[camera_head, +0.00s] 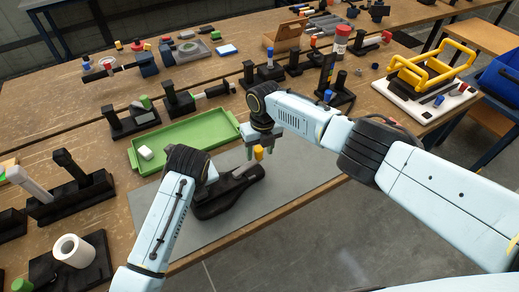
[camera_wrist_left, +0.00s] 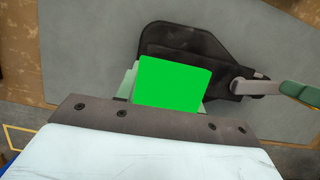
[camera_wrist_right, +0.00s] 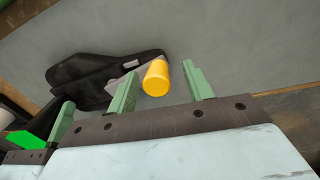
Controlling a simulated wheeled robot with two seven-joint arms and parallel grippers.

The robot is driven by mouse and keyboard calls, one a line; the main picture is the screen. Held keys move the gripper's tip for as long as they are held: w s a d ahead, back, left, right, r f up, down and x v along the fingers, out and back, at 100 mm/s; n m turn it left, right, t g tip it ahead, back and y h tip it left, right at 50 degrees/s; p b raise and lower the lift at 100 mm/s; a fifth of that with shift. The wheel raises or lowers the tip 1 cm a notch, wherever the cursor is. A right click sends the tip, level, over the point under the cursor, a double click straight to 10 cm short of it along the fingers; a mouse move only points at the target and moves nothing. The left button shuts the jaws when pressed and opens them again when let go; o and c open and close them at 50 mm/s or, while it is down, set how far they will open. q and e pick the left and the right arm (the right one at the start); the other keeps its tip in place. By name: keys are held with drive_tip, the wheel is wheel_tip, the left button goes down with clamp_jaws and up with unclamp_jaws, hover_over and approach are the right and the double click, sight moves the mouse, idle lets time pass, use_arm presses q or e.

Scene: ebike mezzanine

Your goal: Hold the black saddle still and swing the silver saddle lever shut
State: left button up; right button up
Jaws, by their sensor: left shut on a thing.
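The black saddle (camera_head: 232,194) lies on the grey mat; it also shows in the left wrist view (camera_wrist_left: 182,42). My left gripper (camera_wrist_left: 170,80) is shut on the saddle's edge; its arm hides the grip in the head view. The silver saddle lever (camera_head: 243,170) sticks up at a slant from the saddle, with a yellow tip (camera_head: 258,153). My right gripper (camera_head: 259,150) is open, its green fingers on either side of the yellow tip. In the right wrist view the tip (camera_wrist_right: 155,80) sits between the fingers, with a gap on the right; contact on the left is unclear.
The grey mat (camera_head: 300,180) is clear to the right of the saddle. Black fixtures (camera_head: 75,185) stand at left. A yellow-handled frame (camera_head: 428,70) on a white board is at right.

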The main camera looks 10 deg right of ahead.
drive_tip(key=shift+a+r, duration=0.1)
drive_tip(key=shift+r, duration=0.05)
drive_tip(key=shift+r, duration=3.35)
use_arm(q)
drive_tip(key=o, duration=1.4)
drive_tip(key=shift+c, duration=0.2)
